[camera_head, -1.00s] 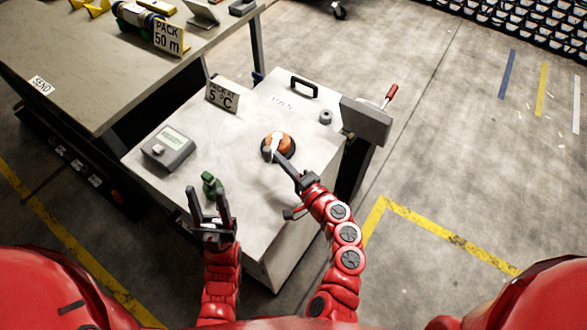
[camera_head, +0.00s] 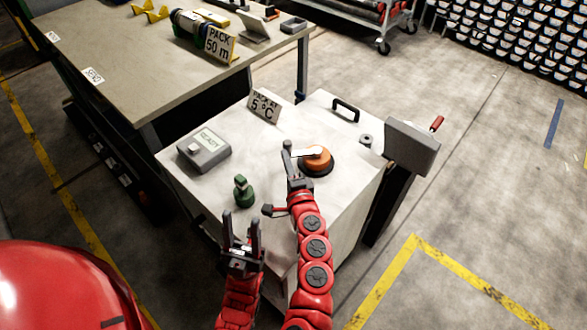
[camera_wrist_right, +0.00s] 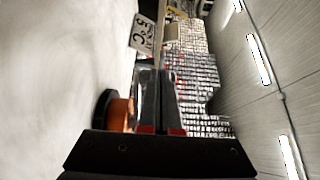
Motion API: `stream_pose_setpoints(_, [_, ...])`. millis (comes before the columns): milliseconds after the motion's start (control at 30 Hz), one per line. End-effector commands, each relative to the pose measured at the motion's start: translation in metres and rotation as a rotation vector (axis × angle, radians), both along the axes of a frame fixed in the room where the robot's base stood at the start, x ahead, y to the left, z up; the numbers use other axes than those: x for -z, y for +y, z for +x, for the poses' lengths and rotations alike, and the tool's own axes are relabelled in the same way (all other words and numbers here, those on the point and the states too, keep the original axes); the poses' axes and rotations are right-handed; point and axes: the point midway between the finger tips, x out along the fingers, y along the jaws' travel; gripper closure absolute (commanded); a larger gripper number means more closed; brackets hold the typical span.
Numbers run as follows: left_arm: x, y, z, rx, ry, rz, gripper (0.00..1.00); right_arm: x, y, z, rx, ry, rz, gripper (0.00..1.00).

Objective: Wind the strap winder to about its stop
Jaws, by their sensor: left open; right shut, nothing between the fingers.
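An orange round knob (camera_head: 319,161) with a dark base and a pale crank arm (camera_head: 306,152) sits on the white cabinet's top (camera_head: 262,165); it appears to be the strap winder. The crank arm points left. My right gripper (camera_head: 289,155) is shut with nothing between its fingers, its tips beside the crank arm's outer end; I cannot tell whether they touch. In the right wrist view, the shut fingers (camera_wrist_right: 158,105) stand just right of the orange knob (camera_wrist_right: 121,113). My left gripper (camera_head: 241,232) is open and empty near the cabinet's front edge.
A grey display box (camera_head: 204,150) reads READY. A green object (camera_head: 243,191) stands near my left gripper. A sign (camera_head: 264,105), a black handle (camera_head: 346,109) and a grey block (camera_head: 411,148) with a red-handled lever edge the cabinet. A table (camera_head: 120,75) lies behind left.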

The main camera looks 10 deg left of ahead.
Motion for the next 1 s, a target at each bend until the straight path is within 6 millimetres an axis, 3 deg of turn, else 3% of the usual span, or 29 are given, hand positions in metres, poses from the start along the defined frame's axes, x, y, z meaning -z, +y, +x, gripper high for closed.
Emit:
stream_pose_setpoints(500, [0.021,0.0,0.0,0.0,0.0,0.0,0.5,0.001,0.023,0.034,0.0,-0.001,0.0,1.0])
stream_pose_setpoints(1000, [0.021,0.0,0.0,0.0,0.0,0.0,0.5,0.0,0.025,0.038,-0.001,0.0,0.001,1.0])
